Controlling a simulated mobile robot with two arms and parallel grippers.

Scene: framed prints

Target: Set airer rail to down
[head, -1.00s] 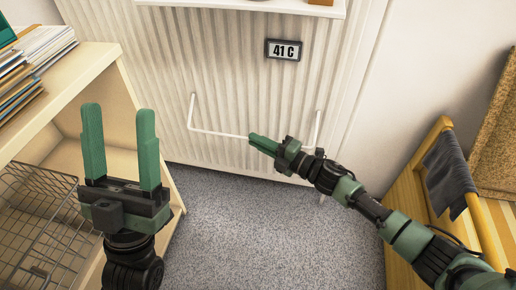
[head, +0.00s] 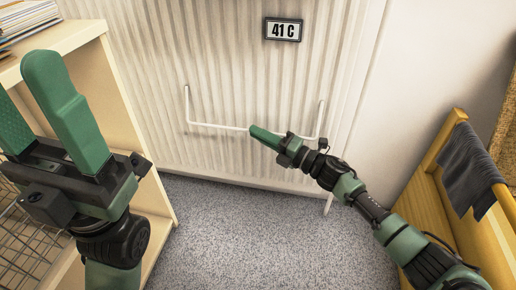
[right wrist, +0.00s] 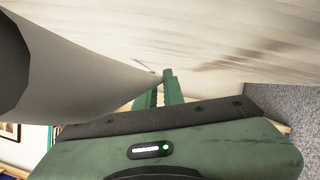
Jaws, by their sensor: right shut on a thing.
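The airer rail (head: 215,125) is a thin white U-shaped bar on the front of the ribbed white radiator (head: 240,75). Its two side arms run down from the radiator to a level front bar, so it hangs low. My right gripper (head: 258,133) is shut on the front bar, right of its middle. In the right wrist view its green fingers (right wrist: 168,85) meet at the pale rail, which looms large at the left. My left gripper (head: 40,110) is open and empty at the left, in front of the shelf unit, with both fingers pointing up.
A cream shelf unit (head: 90,32) with papers on top and a wire basket (head: 25,225) stands at the left. A wooden rack with a dark cloth (head: 468,170) stands at the right. Grey carpet (head: 250,230) lies clear between them. A display (head: 283,29) reads 41 C.

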